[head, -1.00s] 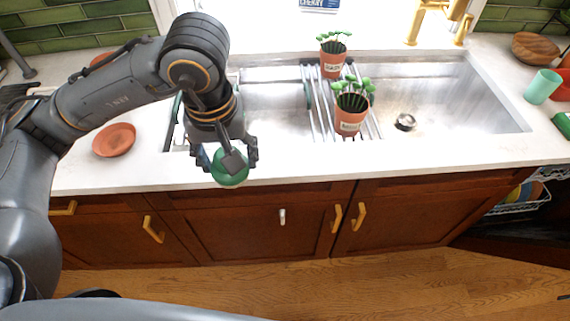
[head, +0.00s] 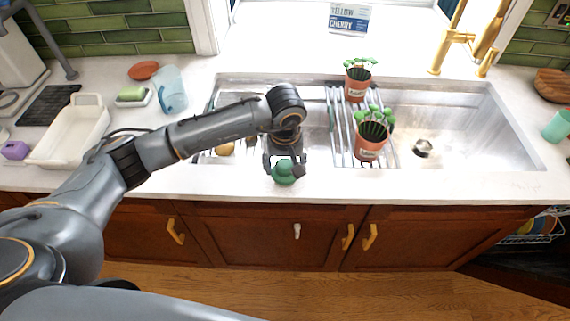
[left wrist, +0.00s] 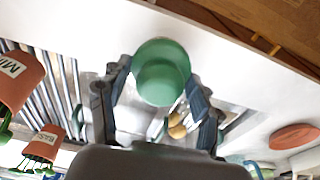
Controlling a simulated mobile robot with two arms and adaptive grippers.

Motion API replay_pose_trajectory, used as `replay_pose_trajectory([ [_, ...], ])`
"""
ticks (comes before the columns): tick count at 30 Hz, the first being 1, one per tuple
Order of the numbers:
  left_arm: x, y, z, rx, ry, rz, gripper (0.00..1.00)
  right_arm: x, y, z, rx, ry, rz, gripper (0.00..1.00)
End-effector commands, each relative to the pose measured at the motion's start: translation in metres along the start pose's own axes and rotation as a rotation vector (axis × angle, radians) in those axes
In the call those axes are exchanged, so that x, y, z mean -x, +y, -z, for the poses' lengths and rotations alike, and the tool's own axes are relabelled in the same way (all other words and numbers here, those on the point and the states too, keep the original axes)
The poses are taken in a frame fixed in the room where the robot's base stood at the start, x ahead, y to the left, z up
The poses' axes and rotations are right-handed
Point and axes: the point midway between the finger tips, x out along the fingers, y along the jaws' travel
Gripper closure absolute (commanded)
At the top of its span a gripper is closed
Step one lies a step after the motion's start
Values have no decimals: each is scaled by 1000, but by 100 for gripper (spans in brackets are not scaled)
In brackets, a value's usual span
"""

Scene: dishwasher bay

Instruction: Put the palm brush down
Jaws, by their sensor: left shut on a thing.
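My left gripper (head: 284,163) is shut on the green palm brush (head: 284,176), with its fingers pointing down. The brush is at the front strip of the counter (head: 420,188), just before the sink's front edge. In the left wrist view, the round green brush (left wrist: 162,72) sits between the two fingers (left wrist: 158,95). The bristle side is hidden. I cannot tell whether the brush touches the counter. My right gripper is not in view.
Two terracotta herb pots (head: 358,84) (head: 371,142) stand on the rack (head: 337,125) across the sink (head: 465,120). Tan round things (left wrist: 177,131) lie in the sink's left part. The front counter strip is clear to the right of the brush.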

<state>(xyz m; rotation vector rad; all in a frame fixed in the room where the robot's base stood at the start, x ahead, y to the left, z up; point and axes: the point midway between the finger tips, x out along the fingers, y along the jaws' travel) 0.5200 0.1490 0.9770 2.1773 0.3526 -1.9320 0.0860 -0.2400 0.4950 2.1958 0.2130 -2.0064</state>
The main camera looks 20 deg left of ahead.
Motion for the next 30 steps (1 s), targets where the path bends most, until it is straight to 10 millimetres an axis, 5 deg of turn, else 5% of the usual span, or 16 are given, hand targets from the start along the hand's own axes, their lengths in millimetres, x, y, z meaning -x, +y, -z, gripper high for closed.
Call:
replay_pose_trajectory([
  [3,-9,0,-2,0,-1,-2,62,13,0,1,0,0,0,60],
  [16,-18,0,-2,0,2,-2,62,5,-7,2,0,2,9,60],
  [17,-16,0,-2,0,2,-2,31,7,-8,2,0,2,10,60],
  [19,-16,0,-2,0,2,-2,16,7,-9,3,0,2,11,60],
  [30,-14,0,-2,1,1,-2,14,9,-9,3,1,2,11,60],
])
